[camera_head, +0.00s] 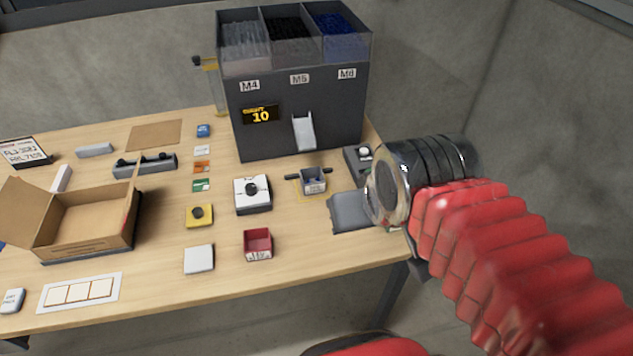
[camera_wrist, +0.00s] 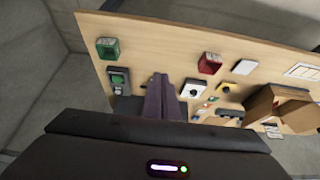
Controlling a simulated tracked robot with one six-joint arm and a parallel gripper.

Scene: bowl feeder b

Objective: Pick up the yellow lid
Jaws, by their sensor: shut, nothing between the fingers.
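The yellow lid (camera_head: 199,215) is a small square with a black round knob. It lies on the table left of a white square lid (camera_head: 252,194) with a black knob. The yellow lid also shows small in the wrist view (camera_wrist: 226,88), right of my fingers. My gripper (camera_wrist: 160,84) is shut and empty, its dark fingers together. It is over the table's right part in the head view, well apart from the yellow lid. In the head view my red-sleeved arm hides part of the table's right end.
A red bin (camera_head: 257,246) and a plain white square (camera_head: 199,260) lie in front of the lids. A dark dispenser (camera_head: 300,112) stands behind, with a small blue-grey cup (camera_head: 313,181) before it. An open cardboard box (camera_head: 88,222) stands left. A green bin (camera_wrist: 108,48) shows at the table's edge.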

